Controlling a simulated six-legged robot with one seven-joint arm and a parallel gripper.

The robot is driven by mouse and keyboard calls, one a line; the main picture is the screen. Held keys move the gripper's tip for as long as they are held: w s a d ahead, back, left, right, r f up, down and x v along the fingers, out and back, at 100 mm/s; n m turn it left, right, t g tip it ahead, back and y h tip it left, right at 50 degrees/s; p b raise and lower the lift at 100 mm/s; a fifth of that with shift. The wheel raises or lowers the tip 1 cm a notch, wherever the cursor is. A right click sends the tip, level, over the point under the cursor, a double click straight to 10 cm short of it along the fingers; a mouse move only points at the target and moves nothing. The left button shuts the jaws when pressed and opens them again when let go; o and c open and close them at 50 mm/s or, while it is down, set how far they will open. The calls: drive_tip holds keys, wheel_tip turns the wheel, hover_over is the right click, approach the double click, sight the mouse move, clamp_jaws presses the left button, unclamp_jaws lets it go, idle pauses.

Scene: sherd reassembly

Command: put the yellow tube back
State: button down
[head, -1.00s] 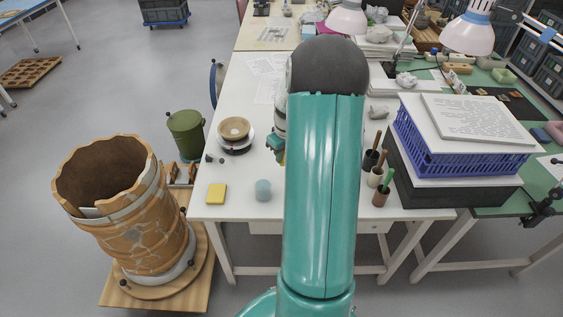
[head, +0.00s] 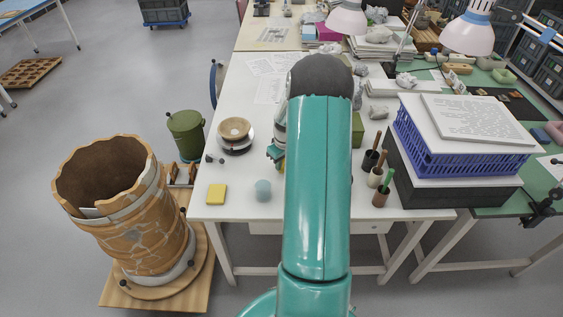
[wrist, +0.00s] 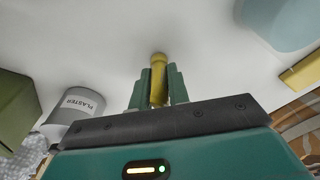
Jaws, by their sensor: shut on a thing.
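The yellow tube (wrist: 158,75) is in the wrist view, between the two green fingers of my gripper (wrist: 158,88). The fingers are shut on it, and its rounded end sticks out past the fingertips over a white surface. I cannot tell whether the tube touches that surface. In the head view, part of my gripper (head: 275,153) shows just left of my arm, above the white table (head: 235,172).
A yellow sponge (head: 216,194), a pale blue cup (head: 263,189) and a bowl (head: 234,129) stand left of my arm. Tool cups (head: 375,177) and a blue crate (head: 450,145) are at right. The wrist view shows a plaster tub (wrist: 72,108) and a green box (wrist: 16,108).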

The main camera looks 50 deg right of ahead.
drive_tip(key=c, duration=1.3)
unclamp_jaws()
drive_tip(key=shift+c, duration=0.2)
wheel_tip(320, 180, up, 12)
drive_tip(key=s, duration=0.1)
drive_tip(key=shift+s+a+r, duration=0.15)
drive_tip(key=shift+s+r, duration=0.05)
drive_tip(key=a+r+n+t+h, duration=0.1)
drive_tip(key=a+r, duration=0.7)
drive_tip(key=a, duration=0.3)
drive_tip(key=a+r+t, duration=0.1)
drive_tip(key=a+r, duration=0.6)
drive_tip(key=a, duration=0.5)
drive_tip(key=s+a+r+t, duration=0.1)
drive_tip(key=s+a+r, duration=0.1)
drive_tip(key=s+a, duration=0.5)
drive_tip(key=s+a+r+t+y, duration=0.1)
drive_tip(key=s+a+r, duration=0.1)
drive_tip(key=s+a, duration=0.5)
drive_tip(key=a, duration=0.3)
drive_tip(key=shift+a+r, duration=0.3)
drive_tip(key=shift+a, duration=0.05)
